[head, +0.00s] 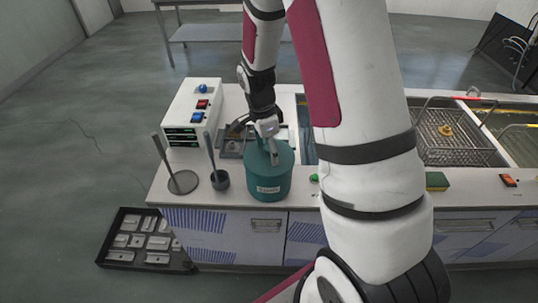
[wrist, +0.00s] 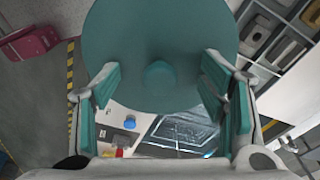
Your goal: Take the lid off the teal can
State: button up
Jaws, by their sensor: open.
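The teal can (head: 268,187) stands upright on the counter, with a pale label on its front. Its round teal lid (wrist: 150,35) fills the upper middle of the wrist view and has a small round knob (wrist: 159,75) at its centre. The lid sits on top of the can. My gripper (head: 273,155) is over the can in the head view. In the wrist view my gripper (wrist: 160,82) is open, with one finger on each side of the knob and clear gaps between. In the head view my gripper and wrist hide part of the lid.
Left of the can are a small dark cup (head: 220,181) with a rod and a round grey stand (head: 183,182). A white control box (head: 193,112) stands behind. A wire basket (head: 450,135) is at the tank, right. A dark tray (head: 145,240) lies low at left.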

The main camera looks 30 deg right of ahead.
jog(key=shift+s, duration=0.1)
jog(key=c, duration=1.2)
jog(key=shift+s, duration=0.1)
grip_shut()
jog(key=shift+f, duration=0.15)
jog(key=shift+r, duration=0.5)
jog(key=r, duration=0.1)
jog(key=r+b, duration=0.1)
jog(key=r, duration=0.1)
jog(key=shift+s+a, duration=0.1)
jog(key=shift+s, duration=0.1)
jog(key=s+a+r+p, duration=0.1)
jog(key=s+a+p, duration=0.1)
jog(key=s, duration=1.2)
jog(key=shift+s+a+r, duration=0.15)
jog(key=shift+s+a, duration=0.25)
